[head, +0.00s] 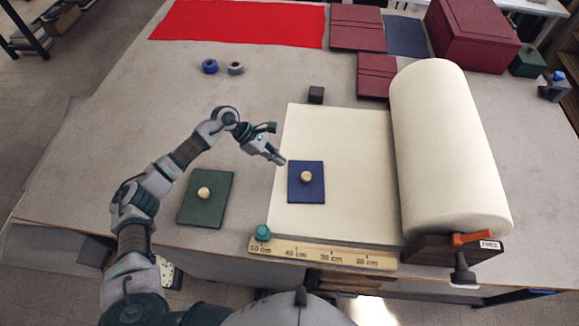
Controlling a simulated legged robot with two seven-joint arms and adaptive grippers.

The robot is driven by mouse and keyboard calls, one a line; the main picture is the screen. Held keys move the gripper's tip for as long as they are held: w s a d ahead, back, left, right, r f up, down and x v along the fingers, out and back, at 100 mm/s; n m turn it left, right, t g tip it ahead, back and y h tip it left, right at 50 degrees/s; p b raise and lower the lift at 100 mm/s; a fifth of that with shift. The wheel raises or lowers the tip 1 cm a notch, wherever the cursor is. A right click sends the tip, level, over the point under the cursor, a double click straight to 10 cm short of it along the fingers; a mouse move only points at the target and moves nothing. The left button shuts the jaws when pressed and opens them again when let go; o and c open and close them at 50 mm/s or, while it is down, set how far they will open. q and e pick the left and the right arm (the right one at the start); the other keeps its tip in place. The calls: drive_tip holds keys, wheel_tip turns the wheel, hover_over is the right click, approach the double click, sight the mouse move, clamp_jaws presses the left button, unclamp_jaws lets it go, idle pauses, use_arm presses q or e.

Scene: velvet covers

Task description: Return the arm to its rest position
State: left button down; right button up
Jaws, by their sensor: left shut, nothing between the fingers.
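My left arm comes in from the lower left and reaches over the table. My left gripper (279,158) is shut and empty, near the left edge of the cream sheet and just up and left of the blue plate. The blue plate (312,193) with a wooden knob lies on the cream sheet (340,135). The green plate (212,212) with a wooden knob lies on the grey table to the left of the sheet, below my forearm. My right gripper is not in view.
A wooden ruler (330,254) and a teal knob (263,232) lie along the front edge. Red cloth (240,22), dark red boxes (475,35) and a small black cube (316,94) are farther back.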

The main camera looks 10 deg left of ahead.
use_arm(q)
drive_tip(key=v, duration=0.5)
drive_tip(key=shift+a, duration=0.1)
drive_tip(key=shift+r, duration=0.1)
